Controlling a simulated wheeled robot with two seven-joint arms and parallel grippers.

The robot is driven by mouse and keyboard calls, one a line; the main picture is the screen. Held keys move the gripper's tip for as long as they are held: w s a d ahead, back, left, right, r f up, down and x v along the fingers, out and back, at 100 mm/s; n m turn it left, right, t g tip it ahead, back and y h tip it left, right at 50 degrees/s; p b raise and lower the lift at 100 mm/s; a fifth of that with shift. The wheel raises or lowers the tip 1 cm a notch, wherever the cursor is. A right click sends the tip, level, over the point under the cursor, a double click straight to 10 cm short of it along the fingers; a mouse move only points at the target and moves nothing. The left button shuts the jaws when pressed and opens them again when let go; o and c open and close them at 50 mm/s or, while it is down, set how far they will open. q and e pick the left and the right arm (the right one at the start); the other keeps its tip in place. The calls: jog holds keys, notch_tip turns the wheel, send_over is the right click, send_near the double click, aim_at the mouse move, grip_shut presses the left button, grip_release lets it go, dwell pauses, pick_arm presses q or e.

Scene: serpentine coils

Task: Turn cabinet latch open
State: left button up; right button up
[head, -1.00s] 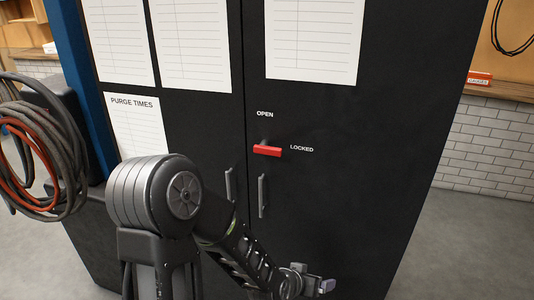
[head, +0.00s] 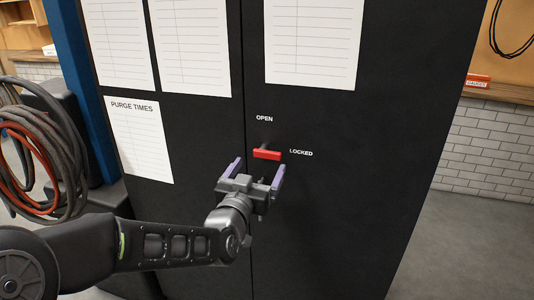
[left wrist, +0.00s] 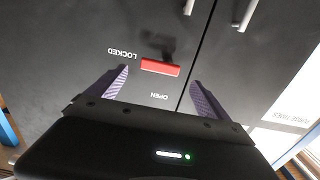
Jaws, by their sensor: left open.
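The red latch handle (head: 267,154) sits on the black cabinet (head: 330,220), lying level and pointing toward the "LOCKED" label (head: 301,153). The "OPEN" label (head: 264,118) is above it. My left gripper (head: 257,172) is open, just below and in front of the latch in the head view, with its purple fingers spread to either side. In the left wrist view the red latch (left wrist: 160,67) shows beyond and between the open fingers (left wrist: 160,85), and nothing is held. I cannot see contact with the latch. My right gripper is not in view.
Paper sheets (head: 314,40) hang on the cabinet doors, one titled "PURGE TIMES" (head: 137,140). Coiled hoses (head: 40,150) hang at the left beside a blue post (head: 75,80). Two door handles (left wrist: 247,14) show in the left wrist view. Open floor (head: 465,240) lies to the right.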

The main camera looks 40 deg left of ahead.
aim_at(266, 156)
pick_arm(q)
jog(key=shift+r+p+x, duration=0.15)
jog(key=shift+p+x, duration=0.5)
jog(key=shift+p, duration=0.7)
jog(key=shift+r+p+x, duration=0.15)
jog(key=shift+p+x, duration=0.5)
jog(key=shift+p, duration=0.65)
jog(key=x, duration=0.5)
jog(key=shift+f, duration=0.3)
grip_shut()
